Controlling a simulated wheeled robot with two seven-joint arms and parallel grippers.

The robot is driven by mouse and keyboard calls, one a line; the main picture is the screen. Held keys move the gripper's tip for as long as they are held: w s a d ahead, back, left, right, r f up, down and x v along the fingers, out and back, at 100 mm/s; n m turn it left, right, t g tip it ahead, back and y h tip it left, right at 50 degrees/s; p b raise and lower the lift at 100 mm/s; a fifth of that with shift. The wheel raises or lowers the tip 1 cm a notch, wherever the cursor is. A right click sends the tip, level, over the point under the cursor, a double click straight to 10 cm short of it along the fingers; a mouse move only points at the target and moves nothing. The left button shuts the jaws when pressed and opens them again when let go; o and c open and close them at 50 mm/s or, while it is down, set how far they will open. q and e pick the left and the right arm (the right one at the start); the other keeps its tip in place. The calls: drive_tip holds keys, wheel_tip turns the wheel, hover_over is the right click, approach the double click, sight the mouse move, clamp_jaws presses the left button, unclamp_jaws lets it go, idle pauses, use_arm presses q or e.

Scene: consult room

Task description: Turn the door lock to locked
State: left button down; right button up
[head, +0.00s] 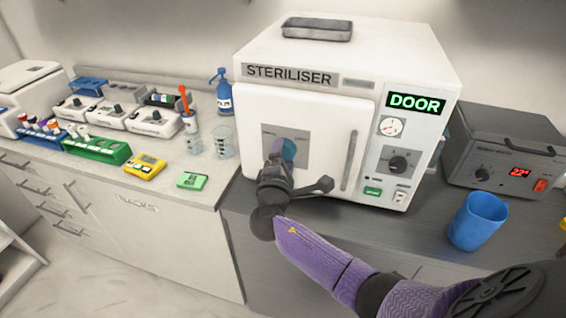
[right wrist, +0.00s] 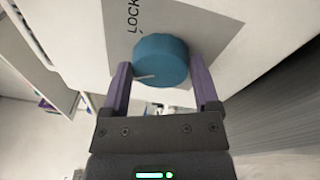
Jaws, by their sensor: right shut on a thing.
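The door lock is a round blue-teal knob (right wrist: 160,60) on a grey plate (right wrist: 205,25) of the steriliser door. A white pointer line on the knob points to the left in the right wrist view, away from the partly visible "LOCK" lettering at the plate's upper left. My right gripper (right wrist: 160,88) is shut on the knob, one purple finger on each side. In the head view the right gripper (head: 281,152) hides much of the knob (head: 289,149). The white steriliser (head: 240,115) has its door closed against the body. My left gripper is not in view.
The steriliser's upright door handle (head: 350,160) is right of my right gripper. A blue cup (head: 478,221) and a grey device (head: 515,150) stand farther right. A green "DOOR" sign (head: 416,102) is lit.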

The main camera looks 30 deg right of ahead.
use_arm(q)
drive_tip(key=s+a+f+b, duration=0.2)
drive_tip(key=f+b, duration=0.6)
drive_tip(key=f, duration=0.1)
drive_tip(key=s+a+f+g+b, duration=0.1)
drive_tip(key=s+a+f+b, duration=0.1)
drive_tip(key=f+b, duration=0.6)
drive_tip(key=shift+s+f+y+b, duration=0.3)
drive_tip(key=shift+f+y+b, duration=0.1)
drive_tip(key=shift+b, duration=0.25)
use_arm(e)
drive_tip(key=m, duration=0.5)
drive_tip(key=m+h, duration=0.1)
drive_tip(key=m, duration=0.5)
drive_tip(key=f+m+g+h, duration=0.1)
drive_tip(key=m, duration=0.5)
drive_tip(key=shift+w+a, duration=0.15)
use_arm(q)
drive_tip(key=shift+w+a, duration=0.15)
use_arm(e)
drive_tip(key=shift+r, duration=0.1)
drive_tip(key=o, duration=1.1)
